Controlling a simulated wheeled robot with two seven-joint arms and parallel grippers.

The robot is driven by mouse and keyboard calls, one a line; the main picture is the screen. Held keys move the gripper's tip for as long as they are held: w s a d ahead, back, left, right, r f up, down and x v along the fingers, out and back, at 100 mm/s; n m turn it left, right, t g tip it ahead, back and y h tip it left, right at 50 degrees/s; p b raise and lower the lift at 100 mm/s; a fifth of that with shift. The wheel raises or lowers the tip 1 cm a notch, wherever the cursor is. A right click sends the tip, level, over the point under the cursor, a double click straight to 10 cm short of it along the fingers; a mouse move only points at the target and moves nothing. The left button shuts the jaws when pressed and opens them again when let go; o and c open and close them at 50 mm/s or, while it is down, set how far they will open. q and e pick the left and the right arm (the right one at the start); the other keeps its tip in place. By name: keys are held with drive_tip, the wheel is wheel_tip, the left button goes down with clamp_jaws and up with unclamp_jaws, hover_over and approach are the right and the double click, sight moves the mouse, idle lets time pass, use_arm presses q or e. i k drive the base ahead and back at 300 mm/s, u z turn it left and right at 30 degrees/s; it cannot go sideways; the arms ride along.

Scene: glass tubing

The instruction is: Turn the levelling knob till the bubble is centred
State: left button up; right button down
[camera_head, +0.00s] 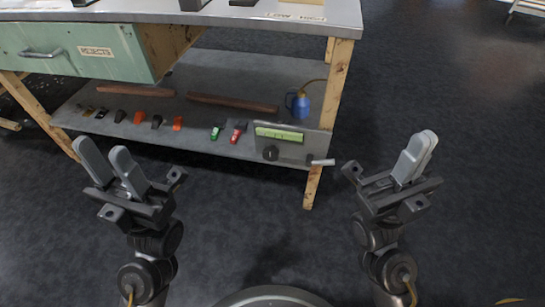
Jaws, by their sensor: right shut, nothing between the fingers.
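A grey panel (293,150) sits at the front right corner of the bench's lower shelf. It carries a yellow-green level vial (278,134) along its top; the bubble is too small to make out. A dark round knob (270,153) is on the panel's lower left. A light-tipped lever or handle (322,162) sticks out at its lower right. My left gripper (101,149) is open and empty, well to the left of the panel. My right gripper (422,142) is shut and empty, to the right of the panel. Neither touches it.
The workbench (200,12) has a green drawer (85,52) at left and a wooden leg (338,85) near the panel.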

sight(270, 153)
drive_tip(key=k, duration=1.25)
drive_tip(key=z, duration=0.5)
drive_tip(key=i, duration=0.75)
drive_tip(key=z, duration=0.6)
